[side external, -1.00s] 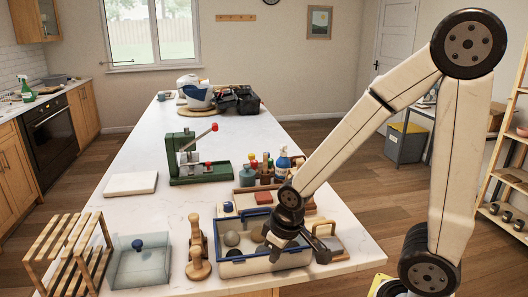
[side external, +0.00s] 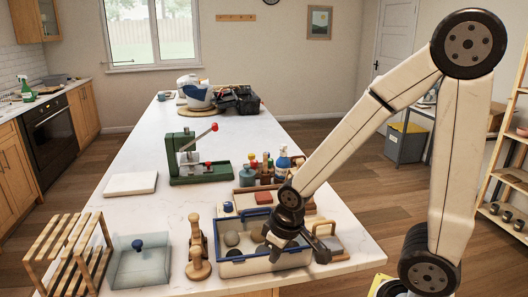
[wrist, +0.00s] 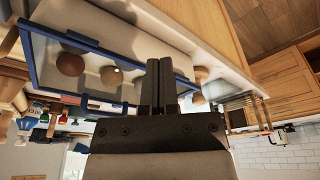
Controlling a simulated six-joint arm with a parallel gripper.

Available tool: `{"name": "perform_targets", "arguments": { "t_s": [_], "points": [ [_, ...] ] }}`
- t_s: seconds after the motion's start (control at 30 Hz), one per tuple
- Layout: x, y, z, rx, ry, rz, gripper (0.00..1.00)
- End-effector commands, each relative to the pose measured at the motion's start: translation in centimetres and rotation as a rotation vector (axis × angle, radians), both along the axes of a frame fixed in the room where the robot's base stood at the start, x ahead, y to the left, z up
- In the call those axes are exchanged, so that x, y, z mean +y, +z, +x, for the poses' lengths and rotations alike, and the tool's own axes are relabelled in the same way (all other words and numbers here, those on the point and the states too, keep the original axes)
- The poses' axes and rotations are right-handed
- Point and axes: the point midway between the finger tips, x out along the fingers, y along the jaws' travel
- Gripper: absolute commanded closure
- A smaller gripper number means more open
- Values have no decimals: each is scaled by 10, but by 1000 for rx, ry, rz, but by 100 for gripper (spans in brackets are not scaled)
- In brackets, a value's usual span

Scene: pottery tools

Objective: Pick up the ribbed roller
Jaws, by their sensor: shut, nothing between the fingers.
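I cannot make out the ribbed roller for certain. A turned wooden piece with a knob and a round foot (side external: 198,262) stands on the counter left of the blue-rimmed bin, but I see no ribs on it. My gripper (side external: 274,257) is low over the right part of the bin (side external: 232,259), its fingers shut and empty. The shut fingers also show in the wrist view (wrist: 158,85), in front of the bin's blue rim (wrist: 88,97). Inside the bin, a brown round piece (wrist: 70,64) and a paler one (wrist: 111,76) show. My gripper hides the bin's right part.
A glass tank with a blue knob (side external: 140,265) and a slatted wooden rack (side external: 70,255) stand at the left. A green press (side external: 195,160) and several bottles stand behind the bin. The counter is clear around the white slab (side external: 130,184).

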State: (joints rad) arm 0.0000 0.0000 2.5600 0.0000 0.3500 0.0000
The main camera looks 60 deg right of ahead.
Motion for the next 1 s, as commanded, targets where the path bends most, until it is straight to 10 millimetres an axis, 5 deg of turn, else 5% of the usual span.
{"name": "perform_targets", "arguments": {
  "t_s": [0.23, 0.5, 1.0],
  "points": [
    [0, 0, 0, 0, 0, 0, 100],
    [0, 0, 0, 0, 0, 0, 18],
    [0, 3, 13, 7, -47, 11, 18]
  ]
}}
